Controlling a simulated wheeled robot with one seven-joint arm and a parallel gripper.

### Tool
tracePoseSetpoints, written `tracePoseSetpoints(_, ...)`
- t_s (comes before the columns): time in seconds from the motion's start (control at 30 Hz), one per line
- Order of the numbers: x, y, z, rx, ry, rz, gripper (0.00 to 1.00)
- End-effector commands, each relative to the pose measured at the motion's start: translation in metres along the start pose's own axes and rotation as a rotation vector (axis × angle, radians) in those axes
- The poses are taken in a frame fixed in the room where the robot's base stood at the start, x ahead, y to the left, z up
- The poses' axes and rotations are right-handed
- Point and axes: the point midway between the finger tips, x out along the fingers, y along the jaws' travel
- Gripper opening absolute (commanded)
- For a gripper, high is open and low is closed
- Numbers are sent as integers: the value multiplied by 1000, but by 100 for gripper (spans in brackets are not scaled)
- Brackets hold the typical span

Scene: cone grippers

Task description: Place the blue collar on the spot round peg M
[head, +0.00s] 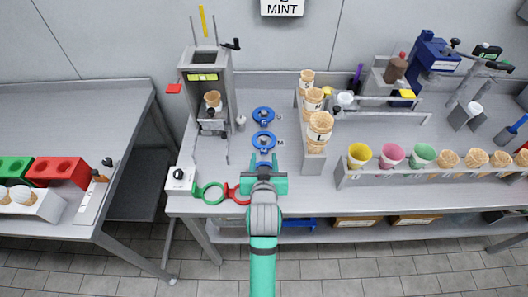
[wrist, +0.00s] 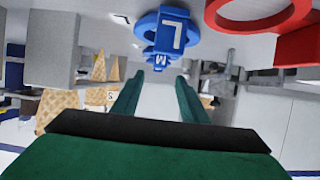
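I cannot tell which tag belongs to which collar in the head view. My gripper (head: 264,163) is just in front of the near collar; its fingers (wrist: 158,85) are apart with nothing between them. I cannot make out a round peg.
A red collar (head: 240,194) and green collar (head: 210,193) lie left of my gripper near the table's front edge. A cone press (head: 222,75) stands back left. A cone rack (head: 313,160) and a cup row (head: 430,178) stand right.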

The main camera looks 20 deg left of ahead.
Motion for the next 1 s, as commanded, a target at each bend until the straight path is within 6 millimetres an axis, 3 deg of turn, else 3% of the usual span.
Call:
tracePoseSetpoints(0.1, -18, 0, 0, 0, 0, 1, 40)
tracePoseSetpoints(0.3, -32, 0, 0, 0, -1, 0, 40)
tracePoseSetpoints(1.0, -33, 0, 0, 0, -1, 0, 40)
